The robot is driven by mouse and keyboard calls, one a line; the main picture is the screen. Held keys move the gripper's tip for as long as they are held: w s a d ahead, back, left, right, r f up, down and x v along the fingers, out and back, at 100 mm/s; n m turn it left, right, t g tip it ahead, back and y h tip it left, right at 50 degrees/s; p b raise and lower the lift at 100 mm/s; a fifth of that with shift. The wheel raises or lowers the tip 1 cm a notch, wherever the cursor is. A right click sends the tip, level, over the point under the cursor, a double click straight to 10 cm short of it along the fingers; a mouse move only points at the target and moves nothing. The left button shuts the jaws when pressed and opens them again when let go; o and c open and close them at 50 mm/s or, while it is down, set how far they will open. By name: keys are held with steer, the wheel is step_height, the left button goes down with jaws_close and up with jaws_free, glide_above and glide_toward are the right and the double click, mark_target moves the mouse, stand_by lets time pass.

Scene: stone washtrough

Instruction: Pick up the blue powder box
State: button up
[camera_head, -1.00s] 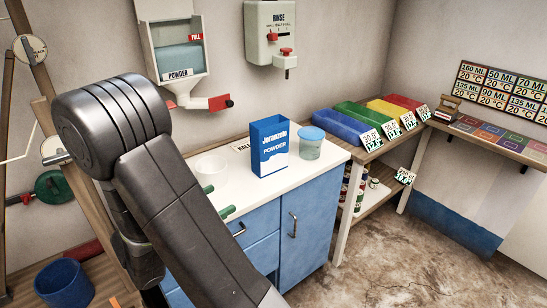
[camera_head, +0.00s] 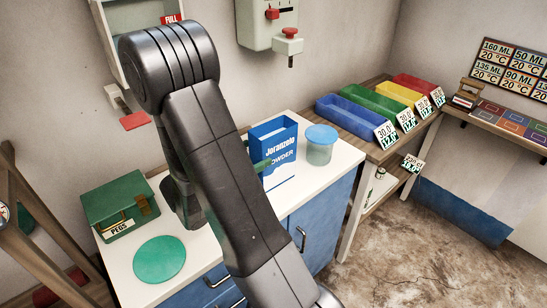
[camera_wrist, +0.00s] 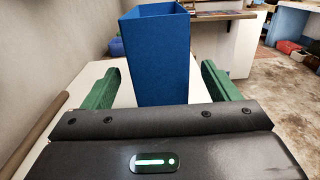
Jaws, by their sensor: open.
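The blue powder box (camera_head: 284,142), open at the top with white lettering, stands upright on the white counter top. My arm hides its left side in the head view. In the wrist view the box (camera_wrist: 156,55) stands upright between the lines of my gripper's two green fingers, with a gap at each side; its foot is hidden by the gripper body. My gripper (camera_wrist: 160,70) is open and holds nothing.
A lidded clear jar (camera_head: 320,146) stands just right of the box. A green pegs box (camera_head: 118,203) and a round green disc (camera_head: 159,259) are at the counter's left. Coloured bins (camera_head: 357,118) line the side shelf. A dispenser (camera_head: 267,22) hangs on the wall behind.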

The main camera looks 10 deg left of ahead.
mark_target(268, 147)
steer(key=shift+p+x, duration=0.6)
steer(key=shift+x, duration=2.3)
steer(key=shift+a, duration=0.1)
jaws_close()
